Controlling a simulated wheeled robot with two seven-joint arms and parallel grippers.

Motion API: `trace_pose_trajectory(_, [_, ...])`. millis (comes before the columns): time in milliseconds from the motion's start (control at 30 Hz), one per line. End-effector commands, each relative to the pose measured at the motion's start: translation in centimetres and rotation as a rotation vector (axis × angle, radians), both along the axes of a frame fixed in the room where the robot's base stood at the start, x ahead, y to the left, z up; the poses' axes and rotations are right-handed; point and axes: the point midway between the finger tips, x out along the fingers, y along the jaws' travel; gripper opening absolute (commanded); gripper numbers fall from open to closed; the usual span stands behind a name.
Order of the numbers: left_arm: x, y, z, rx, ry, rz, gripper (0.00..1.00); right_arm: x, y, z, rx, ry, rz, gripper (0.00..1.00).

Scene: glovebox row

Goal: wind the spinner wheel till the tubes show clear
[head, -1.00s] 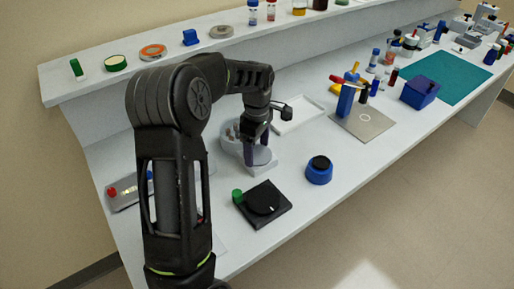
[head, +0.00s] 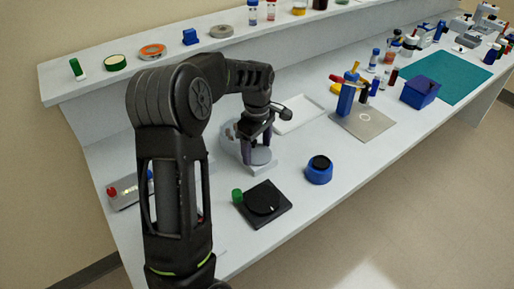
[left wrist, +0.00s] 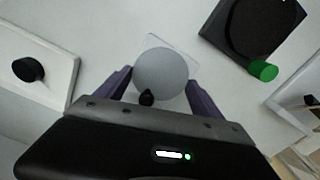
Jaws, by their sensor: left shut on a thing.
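The spinner is a pale unit beside the black dial box in the head view. Its spinner wheel (head: 262,157) shows as a grey disc, partly hidden by my gripper. In the left wrist view the wheel (left wrist: 168,70) is a plain round disc with a small black knob (left wrist: 147,97) near its lower edge. My left gripper (head: 257,152) is shut on the wheel, its purple fingers on either side of the disc. The tubes are mostly hidden behind the gripper, and I cannot tell whether they look clear. My right gripper is not in view.
A black dial box (head: 280,216) with a green knob stands in front of the spinner. A blue round pot (head: 318,177) is to its right. A white tray (head: 305,112) lies behind, and a grey box (head: 126,194) with a red button stands left. Bare bench lies between them.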

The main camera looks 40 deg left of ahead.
Motion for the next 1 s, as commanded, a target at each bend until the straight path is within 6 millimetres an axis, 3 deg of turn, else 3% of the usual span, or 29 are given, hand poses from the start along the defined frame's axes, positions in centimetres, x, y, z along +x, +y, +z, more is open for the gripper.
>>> trace_pose_trajectory(1000, [0.3,-0.08,0.07,0.002,-0.001,-0.846,0.37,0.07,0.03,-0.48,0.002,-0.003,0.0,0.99])
